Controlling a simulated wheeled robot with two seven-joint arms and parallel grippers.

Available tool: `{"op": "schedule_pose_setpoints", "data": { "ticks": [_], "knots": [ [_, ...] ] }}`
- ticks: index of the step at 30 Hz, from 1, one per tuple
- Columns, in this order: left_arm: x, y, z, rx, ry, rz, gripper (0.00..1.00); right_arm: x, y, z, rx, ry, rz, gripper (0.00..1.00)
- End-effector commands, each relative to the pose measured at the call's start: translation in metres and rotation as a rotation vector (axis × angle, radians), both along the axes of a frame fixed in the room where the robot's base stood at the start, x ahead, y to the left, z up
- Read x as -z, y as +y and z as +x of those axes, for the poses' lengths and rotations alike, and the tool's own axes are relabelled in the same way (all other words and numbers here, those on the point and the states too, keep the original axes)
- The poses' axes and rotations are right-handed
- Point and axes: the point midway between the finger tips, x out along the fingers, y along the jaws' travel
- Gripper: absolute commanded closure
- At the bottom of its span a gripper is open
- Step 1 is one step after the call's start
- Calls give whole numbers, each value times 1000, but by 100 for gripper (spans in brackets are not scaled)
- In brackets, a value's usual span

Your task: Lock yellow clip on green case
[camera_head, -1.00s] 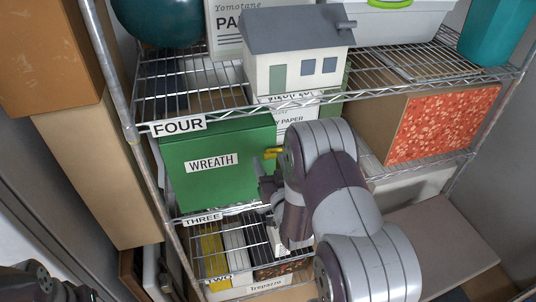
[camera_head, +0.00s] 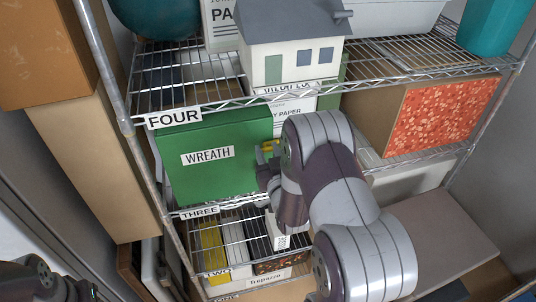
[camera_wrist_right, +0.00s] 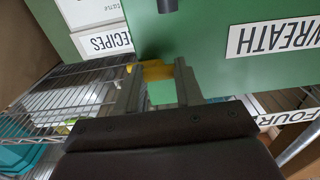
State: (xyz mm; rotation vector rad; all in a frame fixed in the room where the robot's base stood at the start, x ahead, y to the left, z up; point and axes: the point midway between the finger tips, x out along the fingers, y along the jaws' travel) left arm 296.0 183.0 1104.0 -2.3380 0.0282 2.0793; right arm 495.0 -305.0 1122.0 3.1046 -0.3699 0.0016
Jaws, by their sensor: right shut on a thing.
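The green case (camera_head: 215,180), labelled WREATH, stands on the shelf marked THREE. A yellow clip (camera_head: 269,148) shows at its right side, partly hidden by my right arm. My right gripper (camera_wrist_right: 160,80) is at that side of the case. In the wrist view, its two fingers are shut on the yellow clip (camera_wrist_right: 158,70), beside the green case (camera_wrist_right: 225,40). The clip's exact latch position cannot be told. Of my left arm, only a dark part shows at the lower left of the head view; its gripper is out of view.
A model house (camera_head: 290,50) stands on the wire shelf above. A brown box with a red-patterned face (camera_head: 440,115) is at the right. The shelf post (camera_head: 108,70) stands left of the case.

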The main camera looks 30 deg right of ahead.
Motion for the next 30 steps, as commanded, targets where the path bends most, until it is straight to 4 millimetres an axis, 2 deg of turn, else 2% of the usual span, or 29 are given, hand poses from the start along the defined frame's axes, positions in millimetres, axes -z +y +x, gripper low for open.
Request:
{"op": "schedule_pose_setpoints", "data": {
  "ticks": [6,7,9,20,23,30],
  "knots": [
    [-1,0,0,0,-1,0,58,1,1,-1,-1,6,-2,94],
    [-1,0,0,0,-1,0,58,1,1,-1,-1,5,-1,57],
    [-1,0,0,0,-1,0,58,1,1,-1,-1,5,-1,38],
    [1,0,0,0,-1,0,58,1,2,-5,-1,4,0,38],
    [7,0,0,0,-1,0,58,3,5,-19,-1,4,0,38],
    [24,0,0,0,-1,0,58,4,20,-80,-1,5,0,38]
  ]
}}
